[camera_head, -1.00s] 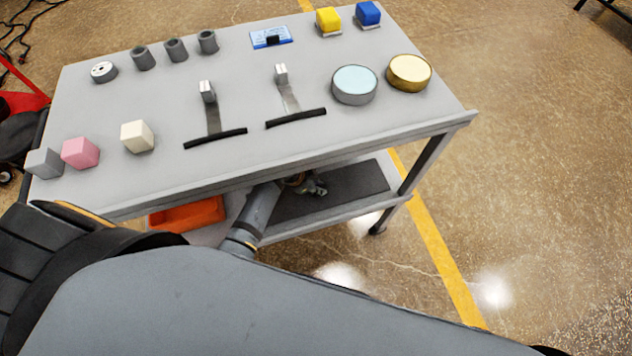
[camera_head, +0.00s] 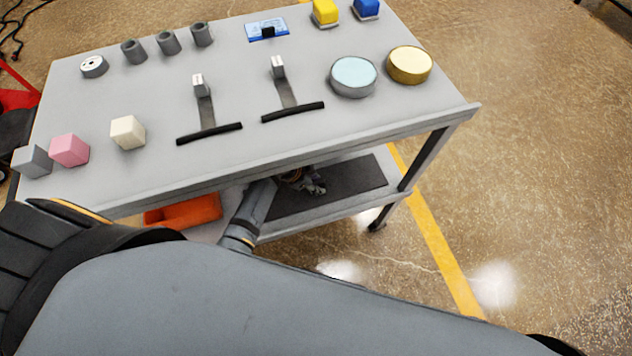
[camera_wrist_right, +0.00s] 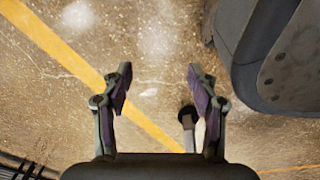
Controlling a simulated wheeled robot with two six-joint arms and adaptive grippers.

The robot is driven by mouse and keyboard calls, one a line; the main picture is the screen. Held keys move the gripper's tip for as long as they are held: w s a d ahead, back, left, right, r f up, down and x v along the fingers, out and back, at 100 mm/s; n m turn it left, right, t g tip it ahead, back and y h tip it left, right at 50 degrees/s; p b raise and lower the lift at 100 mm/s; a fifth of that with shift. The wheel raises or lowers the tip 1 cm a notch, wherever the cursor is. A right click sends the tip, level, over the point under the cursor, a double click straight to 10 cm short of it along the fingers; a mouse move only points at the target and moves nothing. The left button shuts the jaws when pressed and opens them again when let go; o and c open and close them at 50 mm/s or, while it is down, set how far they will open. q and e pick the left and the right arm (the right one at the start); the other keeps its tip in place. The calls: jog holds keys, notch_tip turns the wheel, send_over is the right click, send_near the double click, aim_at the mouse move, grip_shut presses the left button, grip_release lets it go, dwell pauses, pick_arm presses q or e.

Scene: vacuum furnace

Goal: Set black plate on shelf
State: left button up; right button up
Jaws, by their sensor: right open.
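A flat black plate (camera_head: 350,182) lies on the cart's lower shelf (camera_head: 300,228), partly hidden by the tabletop and my left arm. My left gripper (camera_head: 317,187) is under the tabletop, over or beside the plate's near left part. It is small and shaded, so I cannot tell whether its fingers are open or touch the plate. My right gripper (camera_wrist_right: 158,76) shows in the right wrist view, open and empty above the floor.
The grey cart top (camera_head: 250,155) overhangs the lower shelf. It carries blocks, cylinders, two handled tools and two round tins. An orange bin (camera_head: 185,212) sits on the lower shelf at left. A cart leg (camera_head: 425,160) stands at right. Floor right of the cart is clear.

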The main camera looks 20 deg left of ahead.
pick_arm(q)
jog(key=shift+r, duration=0.35)
jog(key=p, duration=0.1)
send_near(287, 196)
jog(key=x, duration=0.4)
jog(key=shift+d+f, duration=0.25)
jog(key=shift+f, duration=0.1)
pick_arm(e)
jog(key=shift+s, duration=1.1)
